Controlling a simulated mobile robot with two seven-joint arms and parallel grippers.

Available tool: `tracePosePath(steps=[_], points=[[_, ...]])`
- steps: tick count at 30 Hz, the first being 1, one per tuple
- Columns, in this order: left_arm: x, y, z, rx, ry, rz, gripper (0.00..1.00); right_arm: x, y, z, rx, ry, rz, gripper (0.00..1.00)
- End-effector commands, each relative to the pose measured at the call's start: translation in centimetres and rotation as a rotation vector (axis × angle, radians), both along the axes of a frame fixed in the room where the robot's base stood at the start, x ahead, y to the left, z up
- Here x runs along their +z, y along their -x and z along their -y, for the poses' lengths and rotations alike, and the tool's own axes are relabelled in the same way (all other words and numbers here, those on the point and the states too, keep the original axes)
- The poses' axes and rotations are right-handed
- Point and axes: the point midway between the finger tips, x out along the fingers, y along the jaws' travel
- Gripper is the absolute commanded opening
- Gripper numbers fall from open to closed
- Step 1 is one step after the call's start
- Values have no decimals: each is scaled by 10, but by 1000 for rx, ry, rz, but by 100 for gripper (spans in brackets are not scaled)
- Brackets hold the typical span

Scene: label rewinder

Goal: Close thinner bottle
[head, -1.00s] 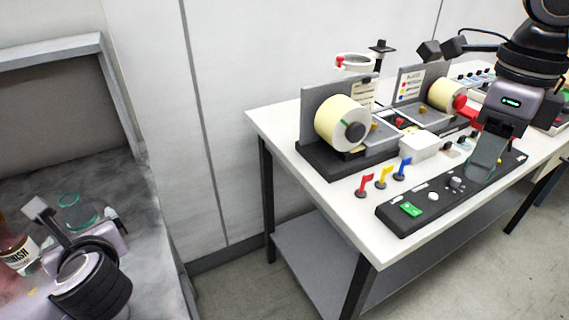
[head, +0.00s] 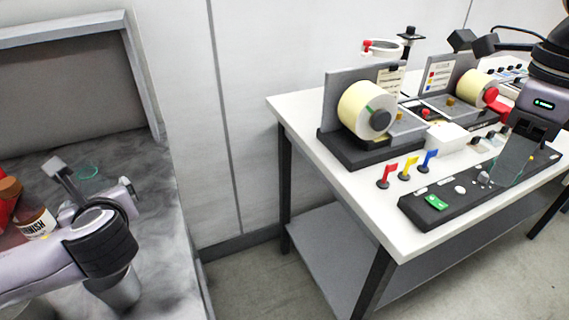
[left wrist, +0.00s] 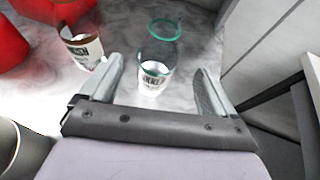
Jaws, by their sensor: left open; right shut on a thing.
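The clear bottle with a teal rim, apparently the thinner bottle (left wrist: 155,70), stands on the grey bench in the left wrist view. Its label is only partly readable, and I see no cap on it. In the head view only its teal rim (head: 88,172) shows clearly, beyond my left gripper. My left gripper (left wrist: 160,75) is open, with the bottle ahead between its fingers and no clear contact. My right gripper (head: 518,158) is over the white table at the right, shut on a clear, teal-edged thing (head: 508,173) that I cannot identify.
A brown varnish jar (head: 38,222) and red containers (left wrist: 15,42) stand left of the bottle. A metal cup (head: 113,291) is near the bench's front. The white table (head: 300,110) holds rewinder rolls, small coloured flags and a black control panel (head: 440,207). A floor gap separates bench and table.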

Motion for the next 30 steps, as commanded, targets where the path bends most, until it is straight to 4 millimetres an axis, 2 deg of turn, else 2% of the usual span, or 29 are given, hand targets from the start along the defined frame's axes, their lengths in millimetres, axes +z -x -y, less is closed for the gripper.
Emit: tracePosePath(steps=[1,6,20,30], points=[[-7,-6,-9,8,-4,-2,89,-5,0,0,0,0,0,10],[-12,-19,-20,3,-1,-4,89,-2,0,0,0,0,0,10],[-15,-25,-25,2,-1,-2,89,-2,0,0,0,0,0,10],[-34,-52,-53,2,-1,-3,89,-1,0,0,0,0,0,10]])
